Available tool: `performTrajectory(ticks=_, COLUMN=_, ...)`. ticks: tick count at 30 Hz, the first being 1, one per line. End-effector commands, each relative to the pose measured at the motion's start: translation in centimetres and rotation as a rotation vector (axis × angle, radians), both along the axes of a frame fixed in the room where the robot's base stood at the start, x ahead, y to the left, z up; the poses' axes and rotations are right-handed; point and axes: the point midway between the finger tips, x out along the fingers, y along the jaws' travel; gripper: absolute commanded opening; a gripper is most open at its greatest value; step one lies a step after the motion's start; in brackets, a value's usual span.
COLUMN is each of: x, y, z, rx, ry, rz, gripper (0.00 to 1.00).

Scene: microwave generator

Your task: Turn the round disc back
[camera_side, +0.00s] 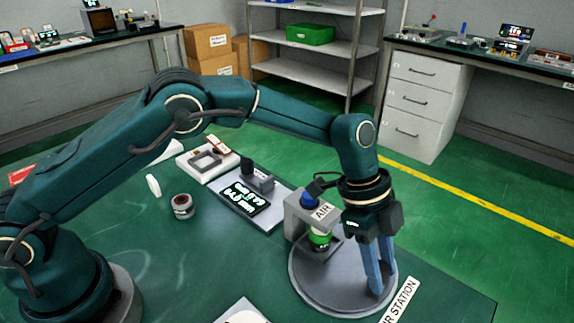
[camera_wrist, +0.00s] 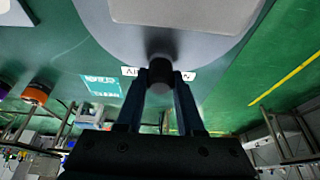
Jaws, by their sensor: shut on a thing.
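The round grey disc (camera_side: 330,295) lies flat on the green table at its right front. My gripper (camera_side: 379,285) reaches down to the disc's right rim, with its blue fingers pointing down. In the wrist view the disc (camera_wrist: 215,48) fills the top, and my gripper (camera_wrist: 160,78) is shut on a small dark knob (camera_wrist: 160,66) at the disc's edge. In the side view the knob is hidden by the fingers. A grey block marked AIR (camera_side: 318,210) with a blue top and a green ringed part (camera_side: 320,239) stands over the disc's back left.
A grey plate with a lit display (camera_side: 246,198), a white tray (camera_side: 207,160) and a small round can (camera_side: 183,206) stand left of the disc. A station label (camera_side: 400,300) lies by the disc's right edge. The table's front left middle is mostly clear.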

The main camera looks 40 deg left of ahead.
Motion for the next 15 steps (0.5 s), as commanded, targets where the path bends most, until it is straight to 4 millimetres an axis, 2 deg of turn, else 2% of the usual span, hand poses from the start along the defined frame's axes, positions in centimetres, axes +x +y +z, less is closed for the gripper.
performTrajectory(ticks=15, x=1.1, y=0.2, z=0.1, rx=0.003, ry=0.001, rz=0.172, gripper=0.0)
